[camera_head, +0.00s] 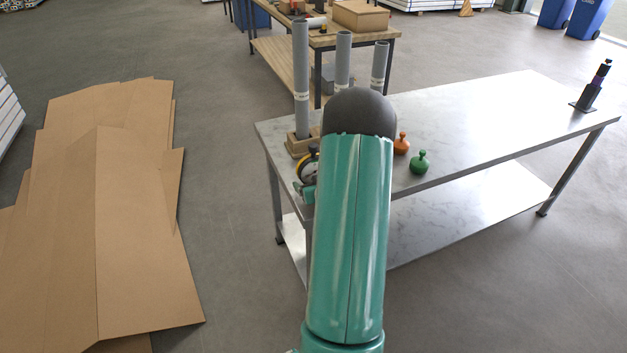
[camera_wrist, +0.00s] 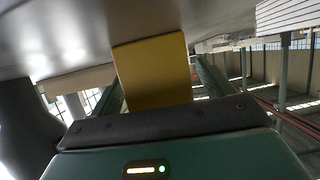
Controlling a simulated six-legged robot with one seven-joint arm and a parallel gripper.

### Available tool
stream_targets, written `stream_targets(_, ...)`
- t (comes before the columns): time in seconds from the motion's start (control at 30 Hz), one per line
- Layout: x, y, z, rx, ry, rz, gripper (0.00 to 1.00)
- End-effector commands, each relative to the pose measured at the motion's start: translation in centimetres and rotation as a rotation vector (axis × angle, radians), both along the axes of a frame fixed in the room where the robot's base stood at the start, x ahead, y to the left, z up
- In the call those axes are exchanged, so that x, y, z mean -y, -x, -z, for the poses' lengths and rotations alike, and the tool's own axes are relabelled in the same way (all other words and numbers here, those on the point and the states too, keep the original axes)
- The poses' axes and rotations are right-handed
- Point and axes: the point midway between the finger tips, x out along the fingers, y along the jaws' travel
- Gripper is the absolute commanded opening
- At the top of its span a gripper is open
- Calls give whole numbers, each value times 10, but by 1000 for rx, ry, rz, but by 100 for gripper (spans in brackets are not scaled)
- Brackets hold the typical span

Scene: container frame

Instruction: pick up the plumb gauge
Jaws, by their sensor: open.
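In the wrist view a flat yellow block (camera_wrist: 152,72), probably the same thing, stands close in front of the palm. My gripper (camera_wrist: 163,85) is open, with one teal finger on each side of the yellow block. I cannot tell whether the fingers touch it. In the head view only a bit of teal at the table corner shows beside my arm.
The metal table (camera_head: 470,110) has grey tubes (camera_head: 301,75) in a wooden base (camera_head: 299,147), an orange knob (camera_head: 402,144), a green knob (camera_head: 420,162) and a dark stand (camera_head: 590,95) at the far right. Its middle is clear. Flat cardboard (camera_head: 110,200) lies on the floor at left.

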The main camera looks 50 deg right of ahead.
Motion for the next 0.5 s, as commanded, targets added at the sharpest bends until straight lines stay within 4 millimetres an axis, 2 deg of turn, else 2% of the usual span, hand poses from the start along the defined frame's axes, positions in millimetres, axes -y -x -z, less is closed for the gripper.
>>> stream_targets(0.27,2,-3,1,-1,0,1,78)
stream_targets(0.5,2,-2,1,0,0,1,31)
